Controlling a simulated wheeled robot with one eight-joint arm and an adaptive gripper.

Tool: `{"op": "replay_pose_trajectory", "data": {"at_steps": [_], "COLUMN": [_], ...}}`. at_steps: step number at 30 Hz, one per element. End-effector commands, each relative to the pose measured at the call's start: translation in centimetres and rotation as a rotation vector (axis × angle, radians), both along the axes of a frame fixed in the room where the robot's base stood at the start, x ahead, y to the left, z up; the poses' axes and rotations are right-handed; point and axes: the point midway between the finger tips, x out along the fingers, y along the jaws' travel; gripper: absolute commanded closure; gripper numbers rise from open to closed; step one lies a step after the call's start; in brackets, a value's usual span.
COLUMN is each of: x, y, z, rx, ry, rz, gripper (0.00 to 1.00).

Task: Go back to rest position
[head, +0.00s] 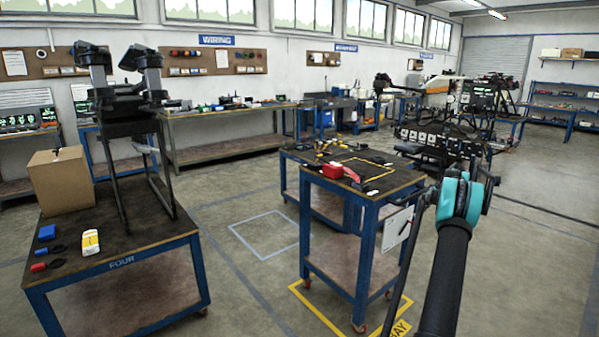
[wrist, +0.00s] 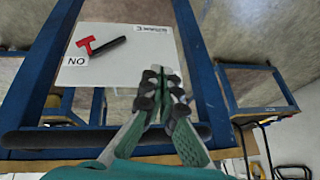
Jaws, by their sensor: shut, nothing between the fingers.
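My gripper (wrist: 165,88) shows in the wrist view with its grey-green fingers brought together at the tips and nothing between them. How far the fingertips are from the placard I cannot tell. In the head view my teal and black arm rises at the lower right, beside the blue cart (head: 365,205); the gripper's fingers cannot be made out there. The placard (head: 397,229) hangs on the cart's right side.
The cart carries a red item (head: 334,170) and small tools. Table FOUR (head: 120,262) at left holds a cardboard box (head: 62,181), a dark folded drone (head: 128,110) and small parts. A black bar (wrist: 85,138) crosses below the placard. Floor is open at right.

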Motion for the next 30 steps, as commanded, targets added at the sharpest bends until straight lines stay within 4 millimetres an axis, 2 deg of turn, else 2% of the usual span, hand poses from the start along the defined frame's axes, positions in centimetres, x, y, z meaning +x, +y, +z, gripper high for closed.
{"op": "replay_pose_trajectory", "data": {"at_steps": [10,17,23,30], "x": [-0.7,-1.8,-4.0,-9.4], "y": [2.5,5.4,9.2,16.0], "z": [1.7,3.4,5.4,8.2], "rx": [-0.013,-0.029,-0.050,-0.088], "ry": [0.021,0.043,0.068,0.103], "rz": [-0.028,-0.061,-0.106,-0.189], "gripper": [1.00,1.00,1.00,1.00]}}
